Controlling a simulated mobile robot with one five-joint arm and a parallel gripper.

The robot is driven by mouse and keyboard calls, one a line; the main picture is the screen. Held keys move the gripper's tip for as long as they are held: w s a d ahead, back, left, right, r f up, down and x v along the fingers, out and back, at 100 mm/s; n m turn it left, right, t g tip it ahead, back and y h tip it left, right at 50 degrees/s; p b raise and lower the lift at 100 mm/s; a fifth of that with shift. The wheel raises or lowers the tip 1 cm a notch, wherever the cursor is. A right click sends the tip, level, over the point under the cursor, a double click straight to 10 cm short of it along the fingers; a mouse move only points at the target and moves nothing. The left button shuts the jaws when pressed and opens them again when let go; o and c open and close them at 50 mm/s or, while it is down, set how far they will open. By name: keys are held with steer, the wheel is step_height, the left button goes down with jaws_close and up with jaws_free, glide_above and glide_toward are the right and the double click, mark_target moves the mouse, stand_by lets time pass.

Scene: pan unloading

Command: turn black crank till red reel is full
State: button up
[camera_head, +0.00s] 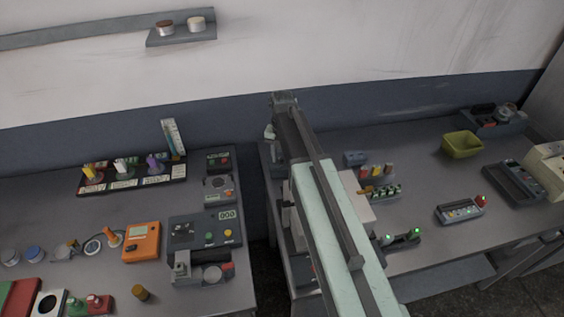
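My arm runs from the bottom middle up to the gap between two grey tables. A small pale part at its far end looks like my gripper (270,132), near the back left corner of the right table; its fingers are too small and hidden to read. I cannot make out a black crank or a red reel with certainty. A dark unit (492,121) at the back right carries a small red part and a round pale part, too small to identify. My arm hides part of the right table.
The left table (200,150) holds a rack of coloured pegs (130,172), an orange meter (141,242) and a grey control box (205,232). The right table (420,150) has a yellow-green bin (462,145) and small devices. A wall shelf (180,37) holds two small round items.

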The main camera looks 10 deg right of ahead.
steer(key=shift+r, duration=0.1)
jaws_close()
steer(key=shift+m, duration=0.3)
